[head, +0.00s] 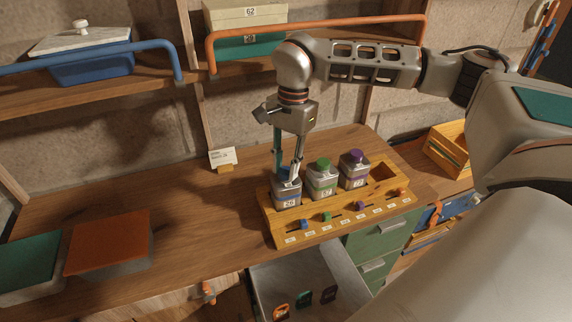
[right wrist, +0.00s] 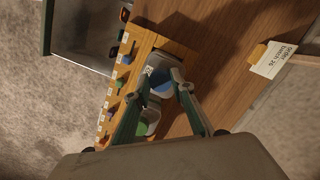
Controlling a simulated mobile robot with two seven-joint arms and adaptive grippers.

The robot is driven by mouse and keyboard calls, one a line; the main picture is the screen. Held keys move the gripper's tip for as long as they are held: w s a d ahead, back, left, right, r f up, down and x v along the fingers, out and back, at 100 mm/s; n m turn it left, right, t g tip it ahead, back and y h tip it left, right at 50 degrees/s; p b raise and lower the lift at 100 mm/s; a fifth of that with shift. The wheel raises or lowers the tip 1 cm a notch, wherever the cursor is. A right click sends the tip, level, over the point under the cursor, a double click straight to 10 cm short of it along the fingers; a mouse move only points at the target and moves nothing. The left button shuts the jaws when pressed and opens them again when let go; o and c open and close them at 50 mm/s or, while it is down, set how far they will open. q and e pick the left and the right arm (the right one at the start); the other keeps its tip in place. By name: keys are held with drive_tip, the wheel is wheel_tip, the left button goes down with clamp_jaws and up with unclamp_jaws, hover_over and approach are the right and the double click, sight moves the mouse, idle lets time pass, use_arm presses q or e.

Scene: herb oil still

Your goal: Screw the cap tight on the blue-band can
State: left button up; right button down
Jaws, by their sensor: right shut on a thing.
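The blue-band can (head: 286,194) stands upright in the leftmost slot of a yellow wooden rack (head: 268,222). My right gripper (head: 287,174) comes down from above onto the top of this can. Its two fingers are shut on the blue cap, which shows between the fingertips in the right wrist view (right wrist: 162,84). In the head view the fingers partly hide the cap. I cannot tell how far it is threaded on. My left gripper is not in view.
A green-capped can (head: 322,182) and a purple-capped can (head: 354,172) stand close by in the rack; its right end slot is empty. An open drawer (head: 300,282) juts out below. A card (head: 222,157) stands behind. The table's left middle is clear.

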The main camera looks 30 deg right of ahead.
drive_tip(key=m+b, duration=0.2)
drive_tip(key=m, duration=0.3)
drive_tip(key=shift+f+m+t, duration=0.15)
drive_tip(key=shift+m+t, duration=0.25)
drive_tip(key=m+b, duration=0.1)
drive_tip(key=m, duration=0.3)
drive_tip(key=shift+t+b, duration=0.3)
drive_tip(key=shift+b, duration=0.1)
drive_tip(key=m+b, duration=0.1)
drive_tip(key=m, duration=0.4)
drive_tip(key=shift+h, duration=0.3)
drive_tip(key=m, duration=0.2)
drive_tip(key=shift+m+t+b, duration=0.3)
drive_tip(key=shift+m+h, duration=0.3)
drive_tip(key=shift+m, duration=0.8)
drive_tip(key=shift+d, duration=0.1)
drive_tip(key=c, duration=1.6)
unclamp_jaws()
drive_tip(key=shift+w, duration=0.1)
drive_tip(key=shift+c, duration=0.2)
drive_tip(key=shift+c, duration=0.4)
